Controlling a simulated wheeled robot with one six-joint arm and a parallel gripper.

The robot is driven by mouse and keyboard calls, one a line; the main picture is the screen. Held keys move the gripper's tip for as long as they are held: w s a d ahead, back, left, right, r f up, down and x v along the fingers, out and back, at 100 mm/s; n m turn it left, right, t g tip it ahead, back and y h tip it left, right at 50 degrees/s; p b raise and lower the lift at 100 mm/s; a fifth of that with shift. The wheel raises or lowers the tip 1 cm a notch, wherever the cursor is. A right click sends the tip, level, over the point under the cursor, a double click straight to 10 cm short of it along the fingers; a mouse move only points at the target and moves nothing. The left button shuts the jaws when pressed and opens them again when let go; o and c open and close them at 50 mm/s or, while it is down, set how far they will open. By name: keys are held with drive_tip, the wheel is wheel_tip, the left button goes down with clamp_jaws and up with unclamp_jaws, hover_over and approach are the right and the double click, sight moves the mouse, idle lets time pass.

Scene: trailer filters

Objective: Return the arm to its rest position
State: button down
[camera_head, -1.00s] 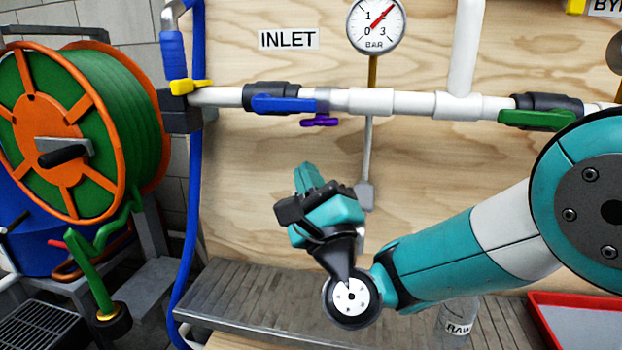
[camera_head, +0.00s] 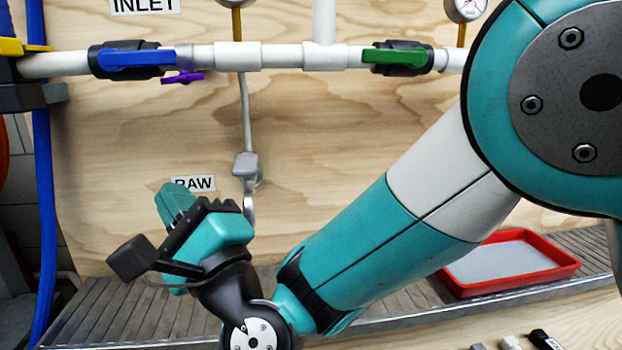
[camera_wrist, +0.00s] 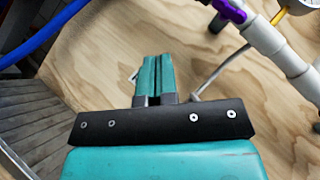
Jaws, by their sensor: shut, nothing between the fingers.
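My gripper (camera_head: 172,197) is in front of the plywood board (camera_head: 340,140), to the left of the RAW label and below the white pipe. In the wrist view the two teal fingers of my gripper (camera_wrist: 152,78) lie side by side, shut with nothing between them. My teal and white arm crosses the right half of the head view, bent at the wrist joint low in the picture. A grey tap (camera_head: 247,170) on a thin tube hangs just right of my gripper.
A white pipe (camera_head: 300,57) runs across the top with a blue-handled valve (camera_head: 135,58) and a green-handled valve (camera_head: 395,57). A blue hose (camera_head: 42,200) hangs at left. A slatted grey bench (camera_head: 110,315) lies below, with a red tray (camera_head: 545,275) at right.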

drive_tip(key=s+d+f+n+g+h, duration=0.4)
drive_tip(key=d+n, duration=0.3)
drive_tip(key=d, duration=0.4)
drive_tip(key=s+d+f+n+g+h, duration=0.2)
drive_tip(key=s+d+n+g+h, duration=0.35)
drive_tip(key=d, duration=0.65)
drive_tip(key=s+d+f+n+g+h, duration=0.35)
drive_tip(key=d+n+g+h, duration=0.2)
drive_tip(key=d+n, duration=0.4)
wheel_tip(320, 180, up, 27)
drive_tip(key=w+d+m+p, duration=0.1)
drive_tip(key=p, duration=2.6)
drive_tip(key=shift+r+p, duration=0.15)
drive_tip(key=shift+p, duration=0.25)
drive_tip(key=shift+d, duration=0.1)
